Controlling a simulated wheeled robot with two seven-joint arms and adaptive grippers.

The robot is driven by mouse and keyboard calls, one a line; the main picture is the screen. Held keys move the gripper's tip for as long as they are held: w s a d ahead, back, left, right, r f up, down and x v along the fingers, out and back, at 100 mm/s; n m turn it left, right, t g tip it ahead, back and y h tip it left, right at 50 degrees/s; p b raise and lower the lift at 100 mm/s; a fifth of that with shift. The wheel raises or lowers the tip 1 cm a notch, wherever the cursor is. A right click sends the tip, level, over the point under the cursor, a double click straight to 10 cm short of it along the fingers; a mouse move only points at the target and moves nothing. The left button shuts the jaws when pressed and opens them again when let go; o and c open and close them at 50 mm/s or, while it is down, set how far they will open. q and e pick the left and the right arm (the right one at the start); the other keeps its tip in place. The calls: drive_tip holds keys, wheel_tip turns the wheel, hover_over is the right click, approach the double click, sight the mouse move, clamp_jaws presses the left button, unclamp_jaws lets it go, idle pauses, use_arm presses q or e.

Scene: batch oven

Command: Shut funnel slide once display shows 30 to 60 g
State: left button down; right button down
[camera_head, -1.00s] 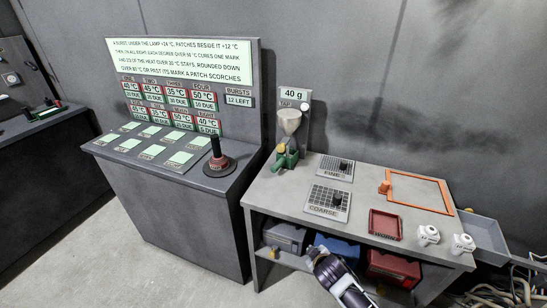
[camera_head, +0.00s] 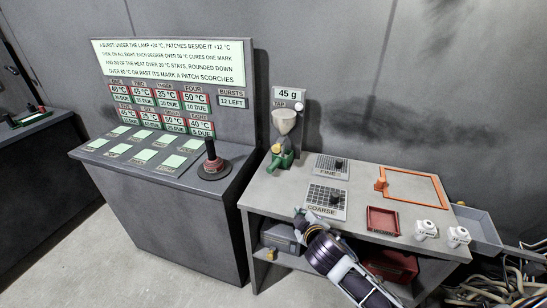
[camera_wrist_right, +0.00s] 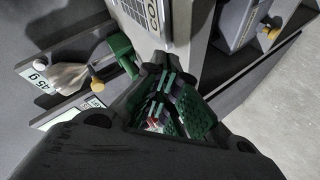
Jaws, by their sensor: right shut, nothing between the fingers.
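The display (camera_head: 289,93) above the funnel reads 45 g. The clear funnel (camera_head: 284,120) hangs below it, over a green holder (camera_head: 281,160). A small yellow-orange knob (camera_head: 276,149) sits at the funnel's outlet; it also shows in the right wrist view (camera_wrist_right: 97,84). The funnel (camera_wrist_right: 66,76) and display (camera_wrist_right: 38,77) show there too, at the left. My right gripper (camera_head: 300,215) is at the table's front edge, below and right of the funnel, apart from it. It is shut and empty. My left gripper is out of view.
The table holds a fine grate (camera_head: 332,167), a coarse grate (camera_head: 325,201), a red tray (camera_head: 383,221), an orange frame (camera_head: 418,186) and two white pieces (camera_head: 426,230). A console with a black-red lever (camera_head: 213,160) stands left. Bins sit on the shelf below.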

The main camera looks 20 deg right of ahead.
sight(277, 147)
drive_tip(key=w+a+r+n+t+y, duration=0.3)
drive_tip(key=w+r+n+t+y, duration=0.2)
drive_tip(key=w+r+n, duration=0.3)
drive_tip(key=shift+a+r+n, duration=0.35)
drive_tip(key=shift+r+n, duration=0.25)
drive_tip(key=shift+n, duration=1)
drive_tip(key=shift+w, duration=0.2)
